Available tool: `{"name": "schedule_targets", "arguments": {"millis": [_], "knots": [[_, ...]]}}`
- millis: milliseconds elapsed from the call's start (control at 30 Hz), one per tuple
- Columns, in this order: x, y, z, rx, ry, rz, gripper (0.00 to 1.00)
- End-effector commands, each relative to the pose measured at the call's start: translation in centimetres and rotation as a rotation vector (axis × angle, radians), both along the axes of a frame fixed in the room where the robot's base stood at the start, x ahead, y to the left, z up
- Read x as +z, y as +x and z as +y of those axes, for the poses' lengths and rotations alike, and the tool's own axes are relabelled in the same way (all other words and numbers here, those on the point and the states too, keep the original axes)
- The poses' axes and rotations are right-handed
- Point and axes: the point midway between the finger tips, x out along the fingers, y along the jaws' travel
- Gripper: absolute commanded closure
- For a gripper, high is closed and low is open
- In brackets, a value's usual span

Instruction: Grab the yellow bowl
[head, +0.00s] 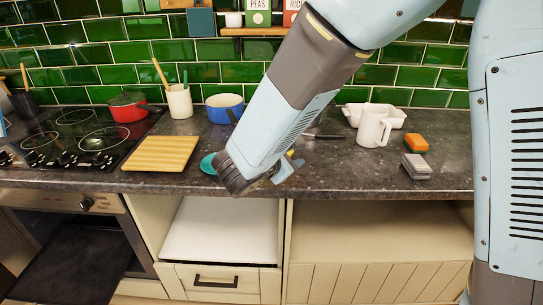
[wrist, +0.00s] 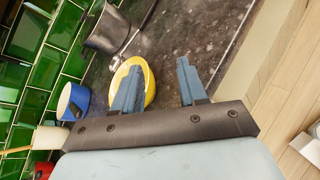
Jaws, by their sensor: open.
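The yellow bowl (wrist: 151,84) shows in the wrist view on the dark counter, partly covered by one finger of my gripper (wrist: 157,68). My gripper is open and empty. The left finger overlaps the bowl in the picture, and the right finger is clear of it, over bare counter. I cannot tell whether the finger touches the bowl. In the head view my gripper (head: 289,170) is low over the counter's front part, and my arm hides nearly all of the bowl.
A metal pot (wrist: 107,30) stands close beyond the bowl. A blue pot (head: 224,107), teal dish (head: 208,164), wooden board (head: 161,153) and utensil holder (head: 179,101) are left of my arm. A white jug (head: 373,126), orange sponge (head: 416,143) and grey block (head: 416,167) are right.

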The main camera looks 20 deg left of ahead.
Motion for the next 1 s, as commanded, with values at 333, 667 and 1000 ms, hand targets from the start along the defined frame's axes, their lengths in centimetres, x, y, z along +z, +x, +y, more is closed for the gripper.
{"name": "schedule_targets", "arguments": {"millis": [333,667,1000], "knots": [[-2.6,-1.1,5.1,0.168,-0.077,-0.032,0.58],[-4.4,4.0,4.1,0.167,-0.077,-0.031,0.58],[-5.2,6.2,3.6,0.167,-0.074,-0.031,0.58]]}}
